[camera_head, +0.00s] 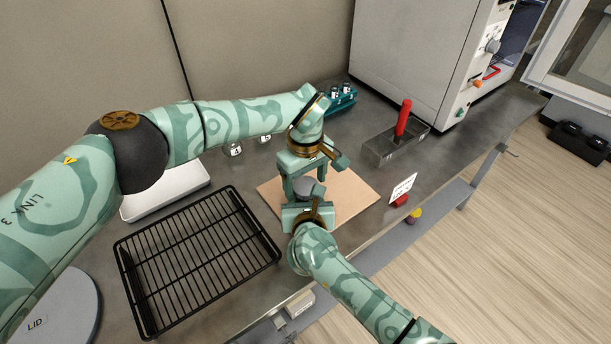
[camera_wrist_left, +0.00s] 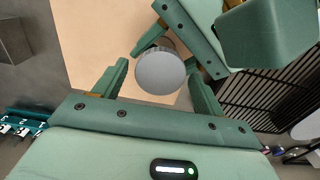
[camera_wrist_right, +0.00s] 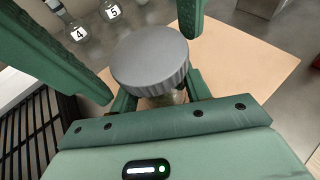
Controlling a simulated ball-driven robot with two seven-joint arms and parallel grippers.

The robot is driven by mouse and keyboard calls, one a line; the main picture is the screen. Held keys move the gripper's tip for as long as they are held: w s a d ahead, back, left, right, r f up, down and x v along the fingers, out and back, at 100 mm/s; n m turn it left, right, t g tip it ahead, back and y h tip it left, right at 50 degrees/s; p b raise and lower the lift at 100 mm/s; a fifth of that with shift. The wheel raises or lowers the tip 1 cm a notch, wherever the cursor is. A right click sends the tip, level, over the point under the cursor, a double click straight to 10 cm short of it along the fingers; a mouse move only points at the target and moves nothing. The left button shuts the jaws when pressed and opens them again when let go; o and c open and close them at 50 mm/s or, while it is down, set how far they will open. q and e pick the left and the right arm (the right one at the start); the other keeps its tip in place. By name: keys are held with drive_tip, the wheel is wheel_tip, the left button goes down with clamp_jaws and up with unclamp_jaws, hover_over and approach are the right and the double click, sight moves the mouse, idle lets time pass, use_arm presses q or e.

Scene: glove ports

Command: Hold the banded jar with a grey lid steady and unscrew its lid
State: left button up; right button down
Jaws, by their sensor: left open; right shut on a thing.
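The jar's round grey lid (camera_head: 305,187) shows between my two grippers over a tan mat (camera_head: 352,203). My left gripper (camera_head: 304,181) is open above it; in the left wrist view the lid (camera_wrist_left: 160,72) lies between its spread fingers, with gaps at the sides. My right gripper (camera_head: 307,204) is shut on the jar below the lid. In the right wrist view a little of the glassy jar body (camera_wrist_right: 168,99) shows under the ribbed lid (camera_wrist_right: 150,60). The jar looks upright. Its band is hidden.
A black wire rack (camera_head: 200,262) lies left of the mat, with a white tray (camera_head: 168,192) behind it. A teal vial rack (camera_head: 342,98) and numbered bottles (camera_head: 234,150) stand behind. A grey box (camera_head: 395,146) with a red-handled tool (camera_head: 403,118) is at right.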

use_arm(q)
drive_tip(key=c, duration=1)
drive_tip(key=n, duration=0.6)
drive_tip(key=shift+n, duration=0.4)
drive_tip(key=o, duration=1.1)
drive_tip(key=shift+s, duration=0.15)
